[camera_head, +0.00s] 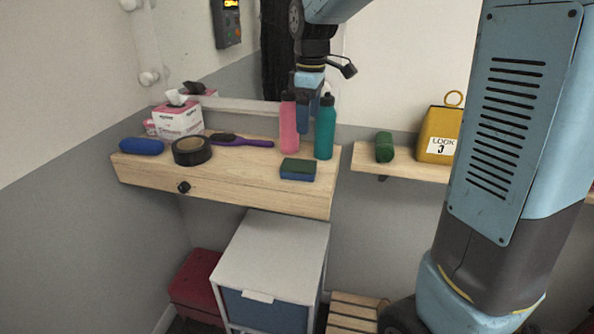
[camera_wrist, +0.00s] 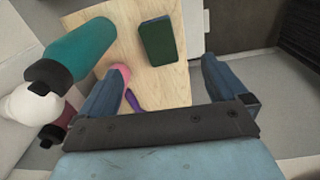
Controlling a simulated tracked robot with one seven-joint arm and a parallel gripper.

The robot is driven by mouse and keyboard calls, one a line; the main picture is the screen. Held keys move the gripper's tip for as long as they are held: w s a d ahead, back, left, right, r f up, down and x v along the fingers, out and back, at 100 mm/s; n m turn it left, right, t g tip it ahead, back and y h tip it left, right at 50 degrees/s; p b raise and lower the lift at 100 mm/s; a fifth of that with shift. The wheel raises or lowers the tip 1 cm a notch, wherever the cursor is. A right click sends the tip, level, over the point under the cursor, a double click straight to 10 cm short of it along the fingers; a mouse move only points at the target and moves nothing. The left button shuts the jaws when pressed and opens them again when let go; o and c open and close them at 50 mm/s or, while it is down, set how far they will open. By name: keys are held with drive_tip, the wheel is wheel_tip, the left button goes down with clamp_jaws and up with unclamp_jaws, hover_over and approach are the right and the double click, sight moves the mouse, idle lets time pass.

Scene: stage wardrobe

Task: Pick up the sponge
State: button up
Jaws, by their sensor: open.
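The sponge (camera_head: 298,169) is a small block with a dark green top and blue side. It lies flat near the front right edge of the wooden wall shelf (camera_head: 230,180). In the wrist view the sponge (camera_wrist: 157,41) is beyond my fingertips, on bare wood. My gripper (camera_head: 307,112) is above the back of the shelf, near the bottles, pointing down. Its two blue fingers (camera_wrist: 160,85) are spread apart with nothing held between them. The gripper is apart from the sponge, behind and above it.
A pink bottle (camera_head: 289,125) and teal bottle (camera_head: 325,130) stand close to my gripper. A tape roll (camera_head: 192,151), purple hairbrush (camera_head: 243,142), blue case (camera_head: 142,146) and tissue box (camera_head: 179,118) lie farther left. A white cabinet (camera_head: 270,258) stands below. Wood around the sponge is clear.

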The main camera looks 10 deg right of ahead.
sight(300, 165)
drive_tip(key=shift+n, duration=0.6)
drive_tip(key=f, duration=0.5)
drive_tip(key=w+a+f, duration=0.1)
drive_tip(key=f, duration=0.9)
drive_tip(key=shift+w+a+f, duration=0.1)
drive_tip(key=shift+w+a, duration=0.15)
drive_tip(key=shift+w, duration=0.05)
drive_tip(key=c, duration=1.1)
